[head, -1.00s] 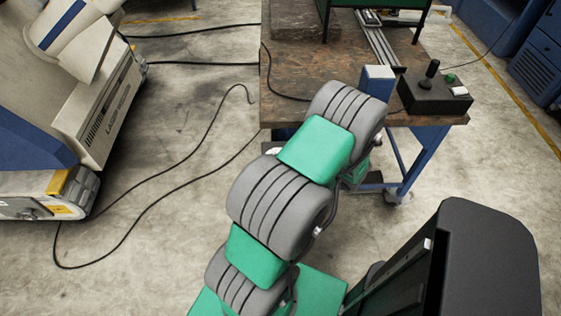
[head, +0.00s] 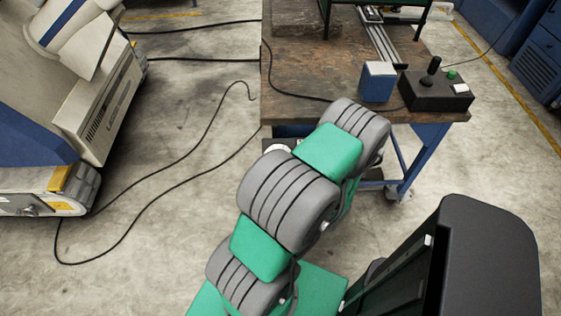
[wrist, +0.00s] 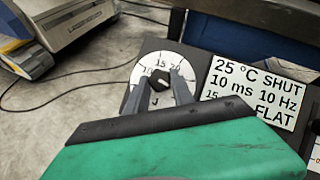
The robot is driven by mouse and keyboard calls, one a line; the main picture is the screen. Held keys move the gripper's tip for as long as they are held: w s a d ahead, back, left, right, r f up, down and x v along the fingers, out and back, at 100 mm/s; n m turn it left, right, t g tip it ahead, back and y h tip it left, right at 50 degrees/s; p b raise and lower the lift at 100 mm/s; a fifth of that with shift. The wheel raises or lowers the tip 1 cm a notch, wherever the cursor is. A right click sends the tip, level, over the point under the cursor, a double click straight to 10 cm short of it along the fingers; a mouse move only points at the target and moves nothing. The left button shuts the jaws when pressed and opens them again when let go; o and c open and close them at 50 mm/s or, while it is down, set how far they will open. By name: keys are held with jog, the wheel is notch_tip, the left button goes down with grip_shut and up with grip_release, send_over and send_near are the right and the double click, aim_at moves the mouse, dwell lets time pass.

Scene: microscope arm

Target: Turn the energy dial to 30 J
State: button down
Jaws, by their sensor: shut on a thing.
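The fingers cover part of the scale, and I cannot tell exactly which mark the knob points at. In the head view my own arm hides the gripper and the dial.
A white card (wrist: 262,90) reading 25 °C, SHUT, 10 ms, 10 Hz and FLAT is right of the dial. A black joystick box (head: 437,92) and a blue box (head: 378,82) sit on the workbench (head: 310,70). Cables cross the floor at left.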

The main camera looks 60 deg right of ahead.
jog(key=shift+f+m+g+h, duration=0.1)
jog(key=shift+m+g+h, duration=0.25)
jog(key=shift+m, duration=0.45)
jog(key=shift+s, duration=0.1)
jog(key=c, duration=1.3)
grip_release()
jog(key=shift+o, duration=1.1)
jog(key=v, duration=0.8)
